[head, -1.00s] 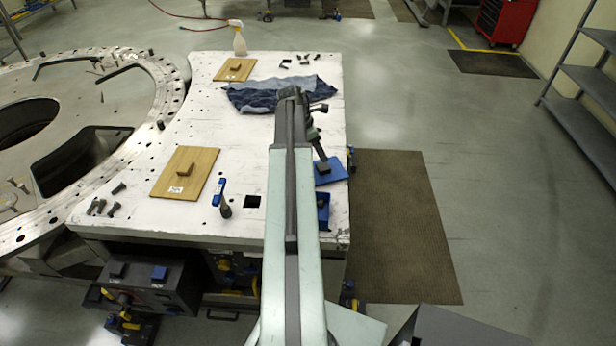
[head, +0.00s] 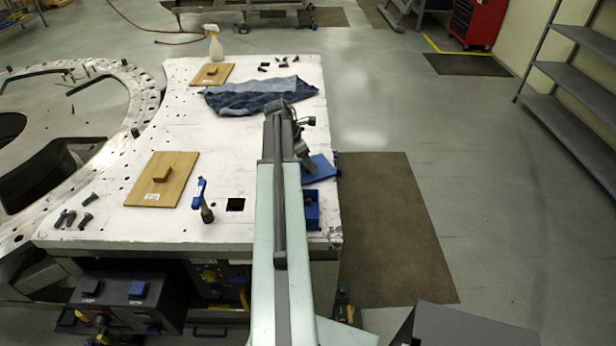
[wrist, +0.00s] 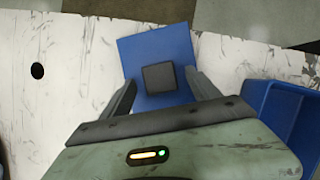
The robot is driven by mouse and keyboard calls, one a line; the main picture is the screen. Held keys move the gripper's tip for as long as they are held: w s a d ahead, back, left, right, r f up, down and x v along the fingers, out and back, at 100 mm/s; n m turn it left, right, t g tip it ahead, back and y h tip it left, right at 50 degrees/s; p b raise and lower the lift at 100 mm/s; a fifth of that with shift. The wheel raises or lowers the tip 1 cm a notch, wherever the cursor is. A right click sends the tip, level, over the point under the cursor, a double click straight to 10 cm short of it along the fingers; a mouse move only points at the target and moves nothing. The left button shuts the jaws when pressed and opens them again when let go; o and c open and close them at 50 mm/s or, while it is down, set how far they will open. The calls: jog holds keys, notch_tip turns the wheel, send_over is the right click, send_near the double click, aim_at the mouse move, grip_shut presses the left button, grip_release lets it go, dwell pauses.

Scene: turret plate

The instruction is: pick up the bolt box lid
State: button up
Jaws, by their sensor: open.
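The bolt box lid is a flat blue plate (wrist: 155,50) with a dark square knob (wrist: 158,77) in its middle, seen in the wrist view. It lies on the white table, and in the head view the lid (head: 320,167) shows at the table's right edge, partly hidden by my arm. My gripper (wrist: 160,90) is open over the lid, with one finger on either side of the knob. I cannot tell how far the fingertips are above the lid. The blue bolt box (wrist: 282,120) stands at the right in the wrist view and also shows in the head view (head: 312,210).
A blue-handled clamp (head: 202,198) and a wooden board with a block (head: 170,192) are left of my arm. A crumpled blue cloth (head: 250,98) lies farther back. Several bolts (head: 75,218) lie at the table's left front. Floor lies beyond the table's right edge.

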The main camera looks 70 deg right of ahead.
jog(key=shift+s+d+f, duration=0.15)
jog(key=shift+f, duration=0.55)
jog(key=shift+r, duration=0.2)
jog(key=c, duration=1.5)
